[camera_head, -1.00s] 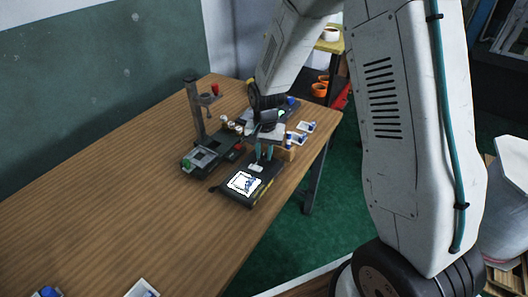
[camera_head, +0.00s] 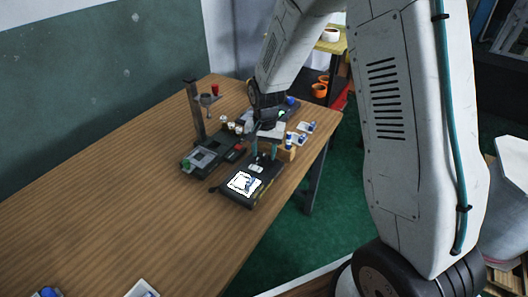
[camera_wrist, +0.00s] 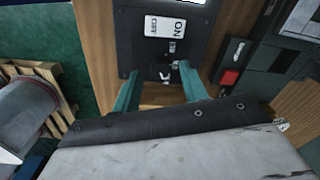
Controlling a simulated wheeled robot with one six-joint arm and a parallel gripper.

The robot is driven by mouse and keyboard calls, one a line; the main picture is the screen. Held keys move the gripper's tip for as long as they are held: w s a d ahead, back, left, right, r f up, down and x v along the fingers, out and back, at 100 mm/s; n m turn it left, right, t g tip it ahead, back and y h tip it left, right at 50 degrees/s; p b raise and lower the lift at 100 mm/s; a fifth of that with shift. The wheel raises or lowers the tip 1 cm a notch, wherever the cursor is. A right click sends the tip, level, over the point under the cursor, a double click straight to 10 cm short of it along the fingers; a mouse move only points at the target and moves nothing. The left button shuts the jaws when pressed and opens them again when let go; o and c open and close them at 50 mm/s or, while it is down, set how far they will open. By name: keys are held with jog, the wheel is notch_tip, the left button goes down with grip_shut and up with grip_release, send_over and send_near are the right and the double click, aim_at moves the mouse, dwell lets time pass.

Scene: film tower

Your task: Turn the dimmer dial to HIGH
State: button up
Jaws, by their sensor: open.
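The lightbox (camera_head: 262,180) is a dark flat box near the table's right edge, with a lit white panel on its near part. In the wrist view its dark top (camera_wrist: 132,42) carries a white ON/OFF switch (camera_wrist: 165,25). The dark dimmer dial (camera_wrist: 160,70) lies below the switch, with small pale marks around it that I cannot read. My gripper (camera_head: 264,153) is over the far end of the lightbox. Its teal fingers (camera_wrist: 159,76) are apart, one on each side of the dial. I cannot tell whether they touch it.
A black device with a post (camera_head: 198,112) and a red button (camera_wrist: 230,77) stands left of the lightbox. White trays (camera_head: 307,127) lie at the right edge. The near left table (camera_head: 110,205) is mostly clear.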

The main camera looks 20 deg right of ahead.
aim_at(265, 157)
notch_tip(265, 157, up, 7)
jog(key=shift+d+r, duration=0.1)
dwell(0.6)
jog(key=shift+s+n, duration=0.25)
jog(key=shift+n, duration=0.05)
jog(key=s+d+r+n, duration=0.1)
jog(key=s+r+n, duration=0.1)
jog(key=s+r, duration=0.4)
jog(key=s+d+r+n, duration=0.1)
jog(key=s+r, duration=0.5)
jog(key=s, duration=0.7)
jog(key=s+d+r+n+t, duration=0.1)
jog(key=s+r+n, duration=0.2)
jog(key=s+r, duration=0.3)
jog(key=shift+s+r, duration=0.35)
jog(key=shift+s, duration=1.95)
